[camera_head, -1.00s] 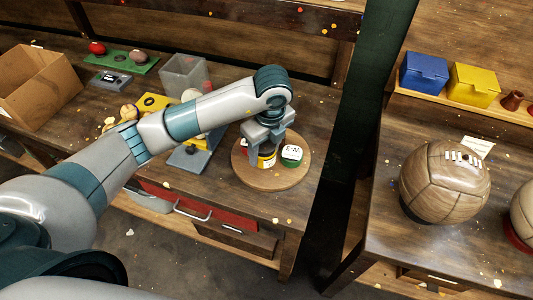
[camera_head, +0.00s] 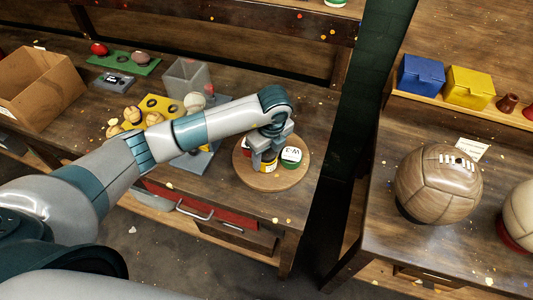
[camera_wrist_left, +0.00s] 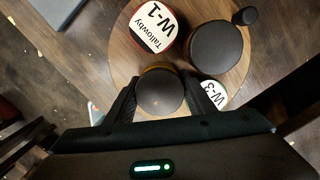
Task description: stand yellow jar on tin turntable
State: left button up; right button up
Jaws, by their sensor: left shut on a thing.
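The round tin turntable (camera_head: 298,178) stands near the front right corner of the left bench. My left gripper (camera_head: 265,160) is over it, its fingers shut on either side of the yellow jar (camera_head: 271,168). In the left wrist view the jar's dark top (camera_wrist_left: 160,92) shows between the two fingers, upright. The jar is low over the front part of the turntable; I cannot tell whether its base touches. The green jar marked W-3 (camera_head: 291,156) stands close to its right. My right gripper is out of view.
The wrist view also shows a white-topped W-1 jar (camera_wrist_left: 153,27) and a dark-topped jar (camera_wrist_left: 219,46) on the turntable, close to the held jar. A grey open bin (camera_head: 186,78) and a cardboard box (camera_head: 38,90) stand farther left. A leather ball (camera_head: 437,185) is on the right bench.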

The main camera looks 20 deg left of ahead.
aim_at(270, 154)
pick_arm(q)
jog(key=shift+f, duration=0.1)
jog(key=shift+f, duration=0.2)
jog(key=o, duration=0.9)
jog(key=shift+r, duration=0.2)
jog(key=shift+d+r+b, duration=0.1)
jog(key=shift+r+b, duration=0.25)
jog(key=shift+r, duration=0.15)
jog(key=r, duration=0.3)
jog(key=r+b, duration=0.1)
jog(key=r, duration=0.2)
jog(key=d+r+b, duration=0.1)
jog(key=r, duration=0.2)
jog(key=shift+s+r, duration=0.2)
jog(key=shift+s, duration=0.05)
jog(key=shift+s+r, duration=0.1)
jog(key=shift+r, duration=0.65)
